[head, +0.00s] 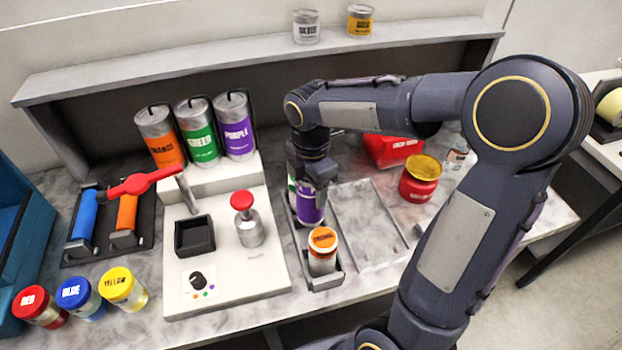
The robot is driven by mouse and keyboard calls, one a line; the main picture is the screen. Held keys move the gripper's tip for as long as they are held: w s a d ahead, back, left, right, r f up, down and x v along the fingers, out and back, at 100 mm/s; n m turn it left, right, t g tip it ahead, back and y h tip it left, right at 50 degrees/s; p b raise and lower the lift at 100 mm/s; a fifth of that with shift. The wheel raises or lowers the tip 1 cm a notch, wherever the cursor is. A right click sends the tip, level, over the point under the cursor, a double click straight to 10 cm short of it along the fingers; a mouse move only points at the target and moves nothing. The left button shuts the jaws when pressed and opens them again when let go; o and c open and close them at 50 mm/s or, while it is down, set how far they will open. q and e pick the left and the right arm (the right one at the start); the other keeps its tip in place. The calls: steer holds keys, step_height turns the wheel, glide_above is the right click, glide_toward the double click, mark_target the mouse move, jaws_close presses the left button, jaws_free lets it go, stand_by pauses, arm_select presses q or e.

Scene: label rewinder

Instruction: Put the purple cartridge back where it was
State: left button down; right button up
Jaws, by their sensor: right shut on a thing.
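A small purple-banded cartridge (310,210) is in the jaws of my right gripper (311,190), which comes down on it from above. It is at the narrow dark tray (327,281), between an orange-labelled jar (322,250) at the near end and a green-banded jar (291,197) mostly hidden behind. I cannot tell whether the purple cartridge rests on the tray floor or hangs just above it. A tall canister labelled purple (236,128) stands on the white machine. My left gripper is out of view.
Left of the tray is the white machine (265,262) with a red-knobbed plunger (244,218). To the right are a clear shallow tray (372,228) and a red jar (419,184). A shelf (230,52) runs behind.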

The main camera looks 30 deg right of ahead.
steer(key=shift+s+f, duration=0.1)
steer(key=shift+f, duration=0.2)
step_height(320, 180, down, 7)
steer(key=b, duration=0.6)
steer(key=shift+f+b, duration=0.75)
steer(key=shift+f, duration=0.05)
steer(key=shift+f, duration=0.3)
steer(key=o, duration=1.4)
step_height(320, 180, up, 8)
steer(key=shift+f+b, duration=0.1)
steer(key=shift+b, duration=0.2)
